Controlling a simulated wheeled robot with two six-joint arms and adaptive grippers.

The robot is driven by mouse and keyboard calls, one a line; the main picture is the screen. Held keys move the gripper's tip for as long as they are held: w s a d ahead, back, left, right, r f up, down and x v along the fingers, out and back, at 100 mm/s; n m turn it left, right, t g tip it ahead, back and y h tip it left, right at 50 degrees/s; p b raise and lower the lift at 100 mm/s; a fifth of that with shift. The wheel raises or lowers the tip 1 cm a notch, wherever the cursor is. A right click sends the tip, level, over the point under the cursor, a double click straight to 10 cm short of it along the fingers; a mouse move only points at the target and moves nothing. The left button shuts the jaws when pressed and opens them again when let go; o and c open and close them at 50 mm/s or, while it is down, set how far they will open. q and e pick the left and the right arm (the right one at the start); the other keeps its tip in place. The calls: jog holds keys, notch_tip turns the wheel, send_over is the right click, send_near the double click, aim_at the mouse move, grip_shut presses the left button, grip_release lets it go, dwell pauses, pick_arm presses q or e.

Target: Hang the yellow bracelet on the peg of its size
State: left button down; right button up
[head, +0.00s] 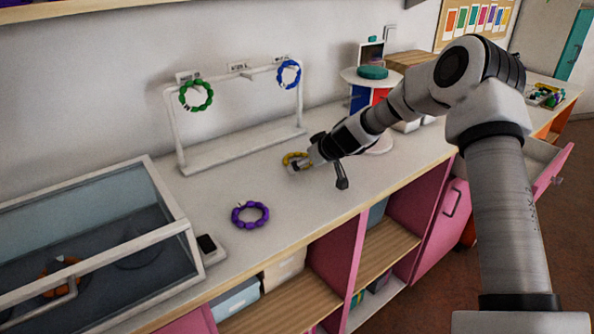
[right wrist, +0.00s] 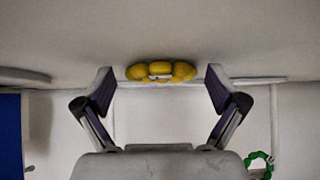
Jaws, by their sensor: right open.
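The yellow bracelet (head: 291,156) lies on the counter in front of the white rack (head: 232,150), partly hidden by my right gripper (head: 302,163). In the right wrist view the yellow bracelet (right wrist: 145,72) shows between the two spread fingertips of the right gripper (right wrist: 160,78), with gaps on both sides. The right gripper is open and holds nothing. A green bracelet (head: 184,98) hangs at the rack's left end and a blue bracelet (head: 281,77) at its right end. The middle label (head: 238,67) has no bracelet under it. My left gripper is out of view.
A purple bracelet (head: 237,217) lies on the counter (head: 310,203) nearer the front. A glass-sided case (head: 120,205) with an orange item inside fills the left. A round-topped stand (head: 358,77) is behind my right arm. Open pink shelves lie below the counter edge.

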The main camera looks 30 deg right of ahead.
jog(key=shift+s+r, duration=0.2)
jog(key=shift+r, duration=0.1)
grip_shut()
jog(key=shift+f, duration=0.1)
